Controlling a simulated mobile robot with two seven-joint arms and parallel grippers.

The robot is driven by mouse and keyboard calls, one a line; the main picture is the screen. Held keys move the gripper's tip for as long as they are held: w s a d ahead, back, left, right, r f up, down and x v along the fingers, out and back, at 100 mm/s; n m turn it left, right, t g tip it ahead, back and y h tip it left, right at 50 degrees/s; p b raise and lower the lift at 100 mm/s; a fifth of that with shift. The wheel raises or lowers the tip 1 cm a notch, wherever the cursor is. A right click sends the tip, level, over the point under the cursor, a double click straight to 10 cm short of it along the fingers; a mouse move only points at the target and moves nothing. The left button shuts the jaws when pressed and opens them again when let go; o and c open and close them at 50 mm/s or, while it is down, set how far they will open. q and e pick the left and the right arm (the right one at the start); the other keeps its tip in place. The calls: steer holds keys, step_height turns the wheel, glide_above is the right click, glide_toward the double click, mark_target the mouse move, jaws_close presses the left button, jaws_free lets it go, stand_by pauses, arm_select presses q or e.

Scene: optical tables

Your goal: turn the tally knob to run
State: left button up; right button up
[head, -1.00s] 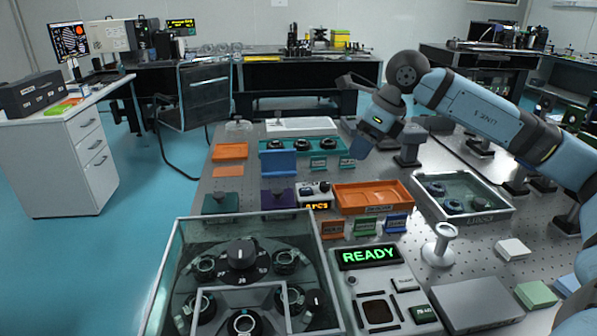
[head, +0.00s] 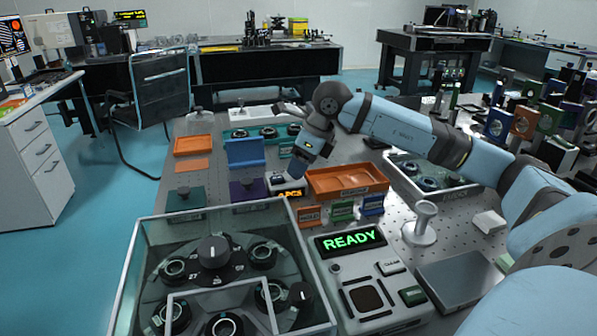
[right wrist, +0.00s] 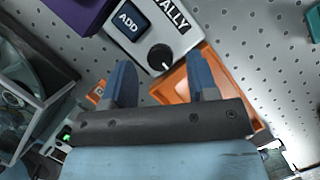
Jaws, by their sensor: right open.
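The tally box (head: 286,187) is a small white unit with a lit orange display, left of the orange tray in the head view. In the right wrist view, the tally box (right wrist: 176,22) shows a dark ADD button (right wrist: 129,20) and a round black tally knob (right wrist: 160,57) with a pale pointer mark. My right gripper (head: 299,170) is over the box in the head view, partly hiding it. In the right wrist view my right gripper (right wrist: 162,68) is open, its two blue fingers apart with the knob showing between them. No contact with the knob is visible. My left gripper is out of view.
An orange tray (head: 347,191) lies right of the tally box, and a purple block (head: 247,190) is left of it. A glass-walled case (head: 135,255), a READY display (head: 350,240) and a white stand (head: 420,225) are nearer. Small coloured signs stand in front of the tray.

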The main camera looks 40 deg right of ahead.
steer(key=shift+x, duration=0.75)
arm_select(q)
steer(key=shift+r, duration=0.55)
arm_select(e)
steer(key=shift+w+f, duration=0.1)
steer(key=shift+c, duration=0.5)
steer(key=c, duration=0.8)
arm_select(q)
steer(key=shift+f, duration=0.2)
arm_select(e)
steer(key=shift+c, duration=0.2)
